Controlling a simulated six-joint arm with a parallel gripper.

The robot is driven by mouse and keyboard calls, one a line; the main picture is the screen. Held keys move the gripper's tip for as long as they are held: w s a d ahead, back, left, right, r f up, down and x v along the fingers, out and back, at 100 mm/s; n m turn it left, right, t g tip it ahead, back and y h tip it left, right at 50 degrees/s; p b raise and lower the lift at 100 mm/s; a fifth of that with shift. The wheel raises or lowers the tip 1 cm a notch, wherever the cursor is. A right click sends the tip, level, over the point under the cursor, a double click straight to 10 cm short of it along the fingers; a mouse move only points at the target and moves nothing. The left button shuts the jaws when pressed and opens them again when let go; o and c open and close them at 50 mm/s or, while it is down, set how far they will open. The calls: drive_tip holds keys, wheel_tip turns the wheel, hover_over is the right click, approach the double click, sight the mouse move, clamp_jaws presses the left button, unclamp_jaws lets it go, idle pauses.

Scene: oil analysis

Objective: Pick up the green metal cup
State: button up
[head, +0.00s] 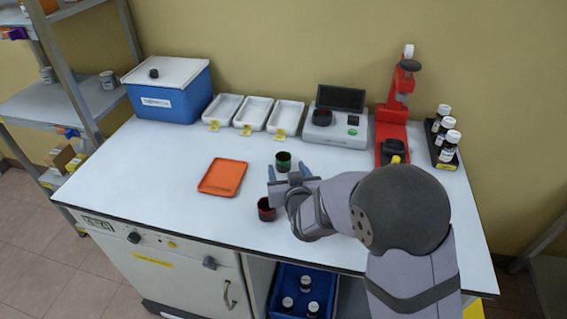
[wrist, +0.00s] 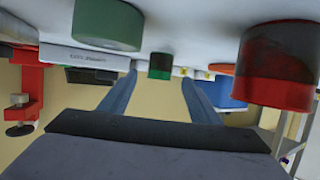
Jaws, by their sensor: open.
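A small green cup (head: 283,161) stands upright on the white table, in front of the white trays. It also shows in the wrist view (wrist: 160,66), which is upside down, framed between my two blue fingers. My gripper (head: 287,171) is open and empty, low over the table, with its fingers pointing at this cup. The cup looks slightly beyond the fingertips, and I see no contact. A larger-looking green round thing (wrist: 108,25) is close by on the left of the wrist view; my arm seems to hide it in the head view.
A red cup (head: 266,209) stands close beside my gripper and shows large in the wrist view (wrist: 275,65). An orange tray (head: 223,178) lies to the left. White trays (head: 257,113), a device with a screen (head: 340,130) and a red stand (head: 390,130) are behind.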

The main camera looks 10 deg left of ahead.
sight(285, 162)
drive_tip(key=x, duration=0.1)
drive_tip(key=p+x, duration=0.1)
drive_tip(key=x, duration=0.1)
drive_tip(key=shift+w+a+r, duration=0.15)
drive_tip(key=shift+w+r, duration=0.05)
drive_tip(key=shift+w, duration=0.05)
drive_tip(key=shift+p+x, duration=0.35)
drive_tip(key=shift+x, duration=0.55)
drive_tip(key=c, duration=1.1)
